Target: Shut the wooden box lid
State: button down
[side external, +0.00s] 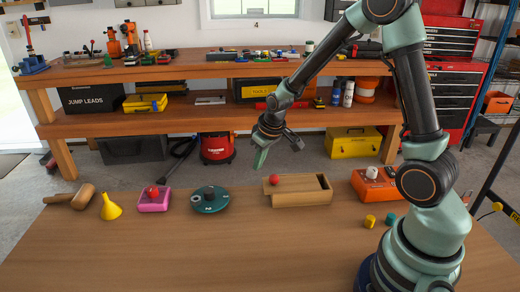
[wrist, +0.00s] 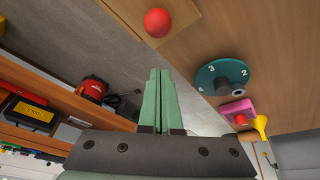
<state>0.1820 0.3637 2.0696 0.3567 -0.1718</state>
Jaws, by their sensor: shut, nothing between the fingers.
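The light wooden box (side external: 302,197) stands on the wooden table in the side view. Its flat lid (side external: 296,182) carries a red ball knob (side external: 274,180) at its left end. The lid sits off to the left, past the box's left end, and a dark gap shows at the right end of the top. My gripper (side external: 259,164) is shut and empty, pointing down, above and slightly left of the red knob and apart from it. In the wrist view the shut fingers (wrist: 160,72) point toward the knob (wrist: 157,22) and part of the lid (wrist: 187,13); the box body is mostly out of frame.
An orange box (side external: 372,186) and small yellow (side external: 369,221) and green (side external: 390,219) pieces are to the right. The table's front is clear.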

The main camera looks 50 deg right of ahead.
aim_at(292, 180)
jog(key=w+d+r+v, duration=0.1)
jog(key=w+v, duration=0.1)
jog(key=v, duration=0.8)
jog(key=w+g+y, duration=0.1)
jog(key=w+g, duration=0.5)
jog(key=shift+s+d+f, duration=0.1)
jog(key=shift+s+f, duration=0.95)
jog(key=shift+f, duration=0.8)
jog(key=shift+s+d+f, duration=0.1)
jog(key=shift+s+f, duration=1)
jog(key=shift+f, duration=0.8)
jog(key=shift+s+f, duration=1.05)
jog(key=shift+f, duration=0.8)
jog(key=shift+d, duration=0.1)
jog(key=shift+s+d, duration=0.95)
jog(key=shift+s, duration=0.1)
